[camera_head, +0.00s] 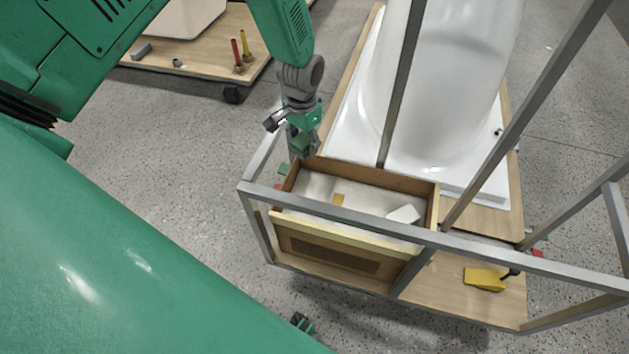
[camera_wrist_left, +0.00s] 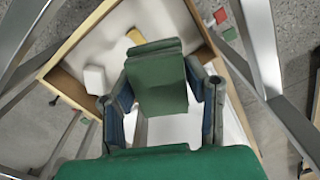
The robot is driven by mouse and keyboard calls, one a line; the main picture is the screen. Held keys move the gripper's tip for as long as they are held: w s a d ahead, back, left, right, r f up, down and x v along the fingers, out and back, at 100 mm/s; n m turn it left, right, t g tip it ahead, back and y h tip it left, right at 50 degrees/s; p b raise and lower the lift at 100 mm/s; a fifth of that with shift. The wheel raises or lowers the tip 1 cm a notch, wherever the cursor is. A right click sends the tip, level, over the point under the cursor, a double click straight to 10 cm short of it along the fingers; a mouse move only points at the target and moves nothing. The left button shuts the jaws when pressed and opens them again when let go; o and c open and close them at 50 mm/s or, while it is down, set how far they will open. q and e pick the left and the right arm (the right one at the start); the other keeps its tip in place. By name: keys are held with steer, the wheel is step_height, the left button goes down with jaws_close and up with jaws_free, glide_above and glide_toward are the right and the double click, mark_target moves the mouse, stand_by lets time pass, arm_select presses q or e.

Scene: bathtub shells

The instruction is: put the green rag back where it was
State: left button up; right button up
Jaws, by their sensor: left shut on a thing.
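My left gripper (camera_head: 301,145) points down over the back left corner of a wooden tray (camera_head: 362,172). In the left wrist view the two fingers of my left gripper (camera_wrist_left: 162,108) are closed on the green rag (camera_wrist_left: 160,82). The rag looks like a folded, flat green piece between the fingertips, above the tray's white inside. In the head view I cannot make out the rag clearly at the gripper. My right gripper cannot be made out.
The tray holds a white block (camera_head: 404,214) and a small yellow piece (camera_head: 338,200). Grey metal frame bars (camera_head: 335,210) run around and above it. A white bathtub shell (camera_head: 440,100) stands behind. A yellow tool (camera_head: 484,279) lies on the board at the right.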

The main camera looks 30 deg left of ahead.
mark_target(298, 153)
arm_select(q)
steer(key=f+b, duration=0.6)
steer(key=f, duration=0.2)
steer(key=f+b, duration=0.7)
steer(key=f, duration=0.1)
steer(key=f+b, duration=0.7)
steer(key=f, duration=0.2)
steer(key=shift+w+a, duration=0.2)
steer(key=shift+a, duration=0.1)
steer(key=f+b, duration=0.1)
steer(key=a+f, duration=0.1)
steer(key=f, duration=0.1)
steer(key=shift+f+b, duration=0.3)
steer(key=shift+b, duration=0.1)
steer(key=shift+c, duration=0.5)
steer(key=shift+d, duration=0.25)
steer(key=o, duration=1.3)
steer(key=shift+d, duration=0.1)
steer(key=shift+o, duration=0.2)
arm_select(e)
step_height(298, 153, down, 22)
steer(key=a, duration=0.1)
steer(key=shift+w+a, duration=0.15)
steer(key=shift+w, duration=0.05)
